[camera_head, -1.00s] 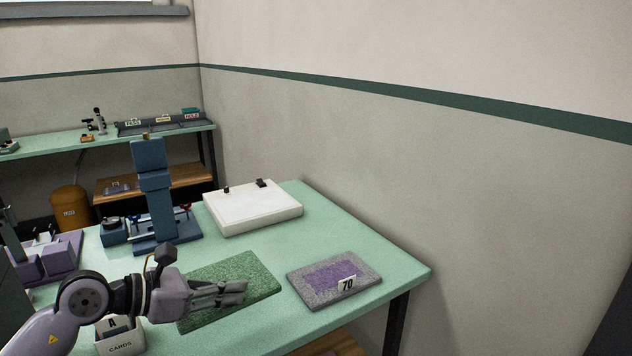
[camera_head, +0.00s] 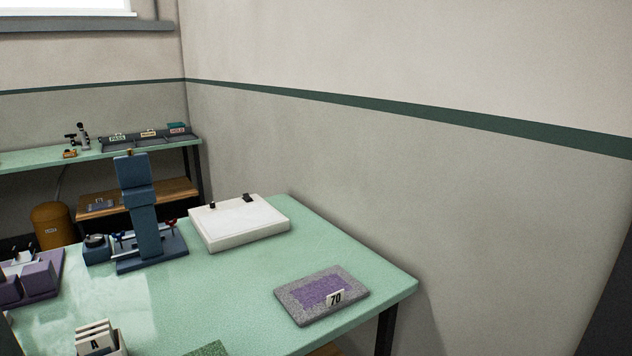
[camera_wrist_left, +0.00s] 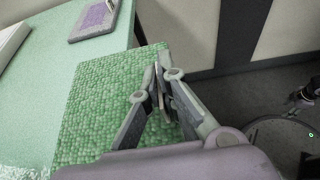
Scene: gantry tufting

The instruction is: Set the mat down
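The green speckled mat (camera_wrist_left: 95,110) fills much of the left wrist view, and only one corner of it (camera_head: 208,349) shows at the bottom edge of the head view. My left gripper (camera_wrist_left: 160,88) has its fingers closed together at the mat's right side, and it appears to grip the mat there. The mat's far right corner reaches past the table edge in this view. Its height over the table cannot be told. My left gripper is out of the head view. My right gripper is in neither view.
On the green table (camera_head: 225,285) lies a grey mat (camera_head: 350,285) with a purple middle and a "70" tag. A white box (camera_head: 240,222), a blue stand (camera_head: 145,215) and a card holder (camera_head: 100,340) stand around. The table's middle is bare.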

